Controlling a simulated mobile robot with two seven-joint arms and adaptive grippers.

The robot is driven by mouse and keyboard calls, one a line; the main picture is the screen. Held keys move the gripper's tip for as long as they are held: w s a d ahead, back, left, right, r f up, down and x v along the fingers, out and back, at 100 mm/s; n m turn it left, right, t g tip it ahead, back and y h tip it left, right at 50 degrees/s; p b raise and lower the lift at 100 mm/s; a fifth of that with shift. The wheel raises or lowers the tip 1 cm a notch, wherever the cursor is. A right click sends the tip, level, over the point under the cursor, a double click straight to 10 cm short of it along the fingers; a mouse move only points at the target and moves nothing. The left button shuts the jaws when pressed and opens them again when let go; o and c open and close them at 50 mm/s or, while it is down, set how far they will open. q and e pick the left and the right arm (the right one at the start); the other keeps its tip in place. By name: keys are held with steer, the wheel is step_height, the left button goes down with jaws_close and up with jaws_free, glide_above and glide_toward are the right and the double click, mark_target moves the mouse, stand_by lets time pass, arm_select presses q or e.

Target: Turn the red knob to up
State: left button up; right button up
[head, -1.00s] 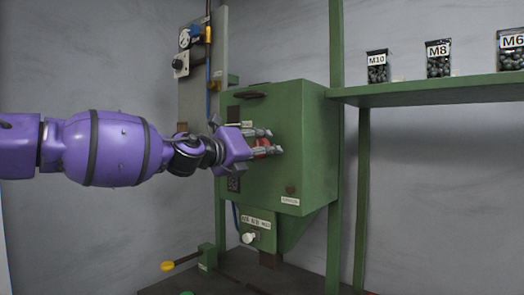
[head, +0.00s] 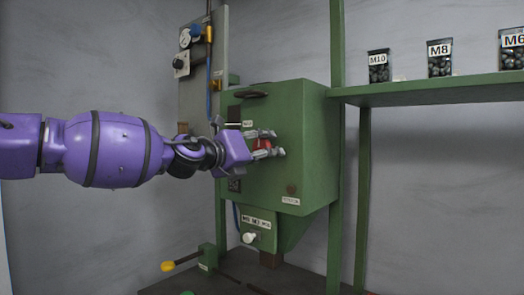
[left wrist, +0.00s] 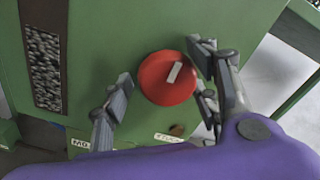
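The red knob (left wrist: 160,84) is on the front of the green box (head: 308,150). In the left wrist view it is round with a pale bar mark that points toward the upper right of that picture. In the head view the knob (head: 262,145) is partly hidden by my fingers. My left gripper (head: 274,143) is at the knob, with fingers on opposite sides of it. In the left wrist view the fingers of my left gripper (left wrist: 160,88) stand apart; a gap shows on the left side, and the right fingers are close to the rim. My right gripper is out of view.
A green shelf (head: 430,89) on the right holds bolt packs labelled M10 (head: 379,68), M8 (head: 439,60) and M6 (head: 513,50). A yellow-tipped lever (head: 168,266) is below left. A panel with a gauge (head: 186,38) stands behind the box.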

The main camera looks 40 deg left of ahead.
arm_select(q)
steer(key=shift+r, duration=0.25)
steer(key=shift+s+d+r, duration=0.1)
steer(key=shift+s+r, duration=0.05)
steer(key=shift+s, duration=0.1)
steer(key=shift+s, duration=0.5)
steer(key=s+a, duration=0.1)
steer(key=s, duration=0.9)
steer(key=shift+s+f, duration=0.2)
steer(key=shift+s, duration=0.1)
